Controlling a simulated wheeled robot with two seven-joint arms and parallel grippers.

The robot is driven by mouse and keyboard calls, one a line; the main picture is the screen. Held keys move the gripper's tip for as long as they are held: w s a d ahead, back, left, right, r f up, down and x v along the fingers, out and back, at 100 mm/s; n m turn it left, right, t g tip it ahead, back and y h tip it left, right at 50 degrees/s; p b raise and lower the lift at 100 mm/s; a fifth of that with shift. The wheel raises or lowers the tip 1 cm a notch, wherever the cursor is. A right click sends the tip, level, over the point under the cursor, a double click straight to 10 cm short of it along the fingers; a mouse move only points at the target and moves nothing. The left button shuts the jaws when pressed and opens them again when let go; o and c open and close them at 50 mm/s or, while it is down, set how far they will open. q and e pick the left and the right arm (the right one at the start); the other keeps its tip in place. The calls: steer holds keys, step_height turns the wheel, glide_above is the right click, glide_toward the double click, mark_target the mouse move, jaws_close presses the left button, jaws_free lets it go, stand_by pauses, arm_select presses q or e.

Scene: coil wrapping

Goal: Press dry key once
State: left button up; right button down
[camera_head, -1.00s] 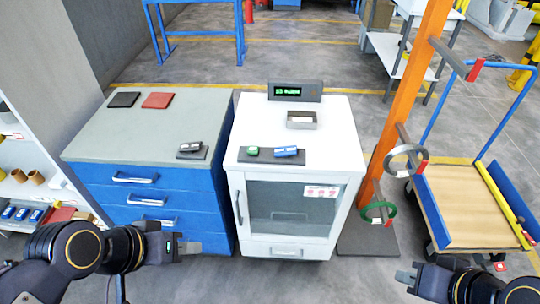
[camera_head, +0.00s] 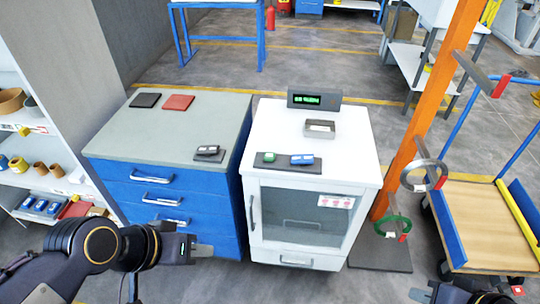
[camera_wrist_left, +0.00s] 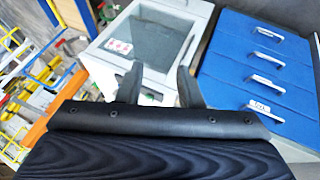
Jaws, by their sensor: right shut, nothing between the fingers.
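A white cabinet (camera_head: 312,181) with a glass door stands in the middle of the head view; part of it also shows in the left wrist view (camera_wrist_left: 120,18). On its top front edge, a dark plate (camera_head: 283,168) carries a green key (camera_head: 268,157) and a blue key (camera_head: 302,159). I cannot read which is the dry key. A display (camera_head: 314,99) with green text stands at the back. My left gripper (camera_head: 203,249) is low in front of the drawers, apart from the keys. Its fingers are apart and empty in the wrist view (camera_wrist_left: 158,82). My right gripper (camera_head: 420,294) is shut at the bottom right edge, partly cut off.
A small metal tray (camera_head: 320,128) sits on the cabinet. A blue drawer unit (camera_head: 160,200) stands to its left, with a small device (camera_head: 208,150) on top. An orange post (camera_head: 428,115) with a grey coil (camera_head: 424,175) and a green coil (camera_head: 394,228) stands to the right.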

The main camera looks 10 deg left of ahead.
arm_select(q)
jaws_close()
stand_by(1.5)
